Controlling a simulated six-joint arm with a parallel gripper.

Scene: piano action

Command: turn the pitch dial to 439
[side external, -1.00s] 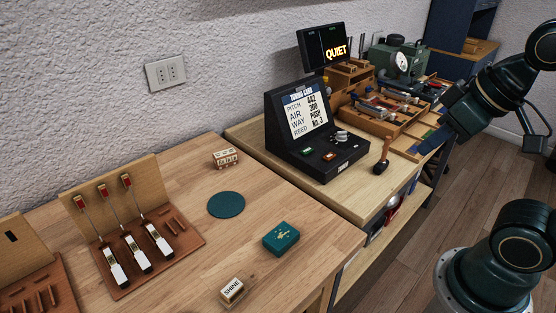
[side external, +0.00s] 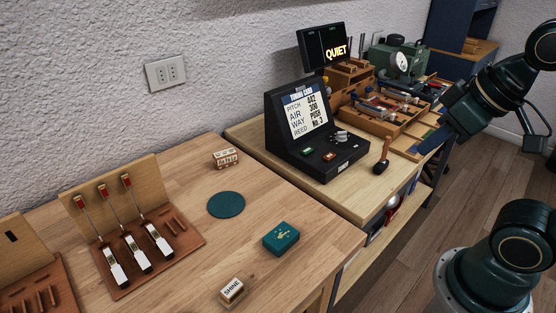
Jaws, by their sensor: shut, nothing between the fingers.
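The black tuning console (side external: 285,125) stands on the far wooden bench. Its lit card reads PITCH 442, AIR 300, WAY PUSH and REED No. 3. A silver-grey dial (side external: 341,136) sits on the console's sloped deck, at the right; its own markings are too small to read.
Two small coloured buttons (side external: 329,156) are on the console deck. A dark-handled tool (side external: 382,160) stands just right of the console. Wooden tool trays (side external: 385,128) lie behind it, and a QUIET display (side external: 323,46) rises at the back. The near bench holds reed parts and small blocks.

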